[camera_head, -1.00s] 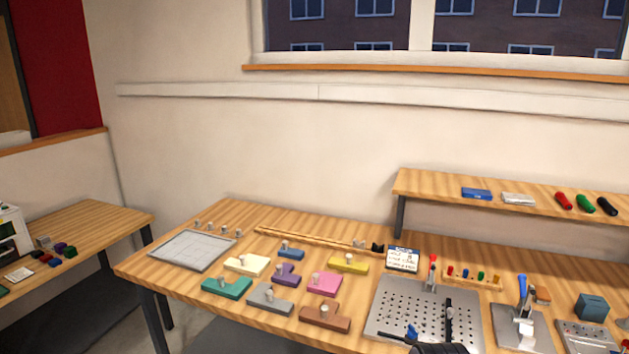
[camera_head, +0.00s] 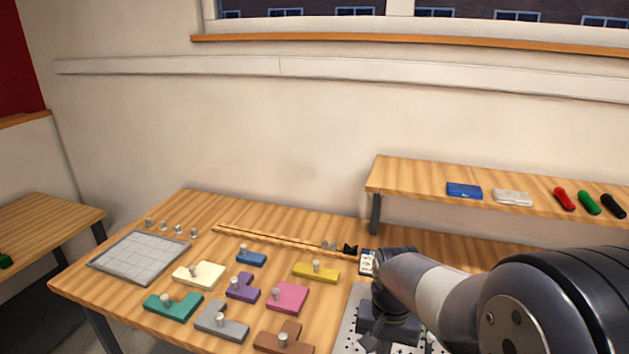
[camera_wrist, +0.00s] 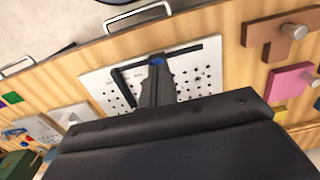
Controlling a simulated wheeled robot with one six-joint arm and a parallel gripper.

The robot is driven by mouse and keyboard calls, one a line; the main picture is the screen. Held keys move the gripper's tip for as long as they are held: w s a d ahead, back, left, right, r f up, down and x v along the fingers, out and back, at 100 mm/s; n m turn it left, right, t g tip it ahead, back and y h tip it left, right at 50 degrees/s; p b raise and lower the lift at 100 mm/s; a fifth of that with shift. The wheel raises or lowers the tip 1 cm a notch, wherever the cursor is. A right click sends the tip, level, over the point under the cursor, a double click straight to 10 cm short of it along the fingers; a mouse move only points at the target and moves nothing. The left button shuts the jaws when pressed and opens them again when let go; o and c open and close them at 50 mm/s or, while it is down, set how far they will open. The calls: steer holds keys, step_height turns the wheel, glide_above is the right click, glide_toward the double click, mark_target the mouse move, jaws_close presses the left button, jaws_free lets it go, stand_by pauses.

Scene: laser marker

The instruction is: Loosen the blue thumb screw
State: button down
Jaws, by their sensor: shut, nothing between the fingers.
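The blue thumb screw (camera_wrist: 157,60) shows in the wrist view as a small blue knob by black bars on the perforated plate (camera_wrist: 97,86). My gripper (camera_wrist: 157,72) is shut, and its fingertips overlap the lower edge of the knob in that view. Whether they touch it I cannot tell. In the head view my gripper (camera_head: 371,342) is over the plate (camera_head: 349,322), at the bottom edge, and my arm hides the thumb screw and most of the plate.
Knobbed puzzle pieces, such as the pink one (camera_head: 288,299) and brown one (camera_head: 270,345), lie left of the plate. A gridded tray (camera_head: 140,258) is farther left. A raised shelf (camera_head: 420,180) holds several small items at the back right.

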step_height(320, 180, down, 6)
steer(key=b, duration=0.4)
steer(key=shift+f+b, duration=0.25)
steer(key=shift+b, duration=0.05)
steer(key=shift+w+d, duration=0.4)
stand_by(0.8)
steer(key=shift+s+d+r+p, duration=0.15)
steer(key=shift+d+p, duration=0.1)
steer(key=shift+p, duration=0.15)
steer(key=shift+d, duration=0.1)
steer(key=shift+s+d, duration=0.1)
steer(key=shift+d, duration=0.2)
stand_by(0.5)
